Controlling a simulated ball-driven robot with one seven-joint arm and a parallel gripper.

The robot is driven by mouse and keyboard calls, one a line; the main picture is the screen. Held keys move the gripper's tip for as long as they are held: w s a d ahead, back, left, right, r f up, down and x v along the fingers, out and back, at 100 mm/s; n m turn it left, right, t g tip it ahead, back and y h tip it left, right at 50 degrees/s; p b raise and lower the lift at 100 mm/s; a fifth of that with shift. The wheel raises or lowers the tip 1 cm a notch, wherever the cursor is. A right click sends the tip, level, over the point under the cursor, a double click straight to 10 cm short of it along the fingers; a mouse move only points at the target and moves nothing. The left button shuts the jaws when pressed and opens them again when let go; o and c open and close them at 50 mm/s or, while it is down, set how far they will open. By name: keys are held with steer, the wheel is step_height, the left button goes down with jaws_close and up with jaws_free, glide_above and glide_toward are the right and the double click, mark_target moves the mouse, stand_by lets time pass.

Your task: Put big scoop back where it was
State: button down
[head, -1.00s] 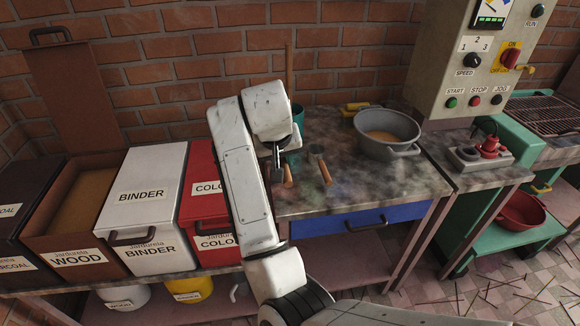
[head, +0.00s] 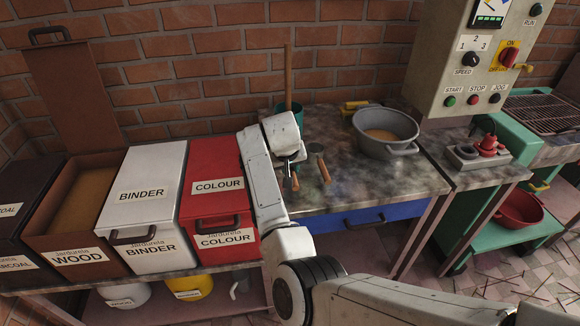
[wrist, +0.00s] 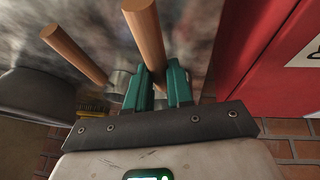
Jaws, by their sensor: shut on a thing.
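My gripper (wrist: 160,85) is shut on a thick wooden handle (wrist: 145,35), which I take to be the big scoop's. In the head view this handle (head: 294,182) sticks out below my wrist, over the left part of the stone-topped table (head: 350,185). The scoop's head is hidden behind my gripper, and I cannot tell whether it touches the table. A second tool with a wooden handle (head: 323,169) and a small metal end lies just to the right on the table. Its handle also shows in the wrist view (wrist: 72,52), apart from my fingers.
A red colour bin (head: 215,190) stands close to the left of my gripper, beside a white binder bin (head: 145,195) and an open wood bin (head: 88,195). A teal pot (head: 298,113) with a stick is behind. A grey basin (head: 386,128) sits right. The table's front middle is clear.

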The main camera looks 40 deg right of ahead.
steer(key=c, duration=1.5)
jaws_free()
steer(key=shift+f, duration=0.1)
steer(key=o, duration=0.5)
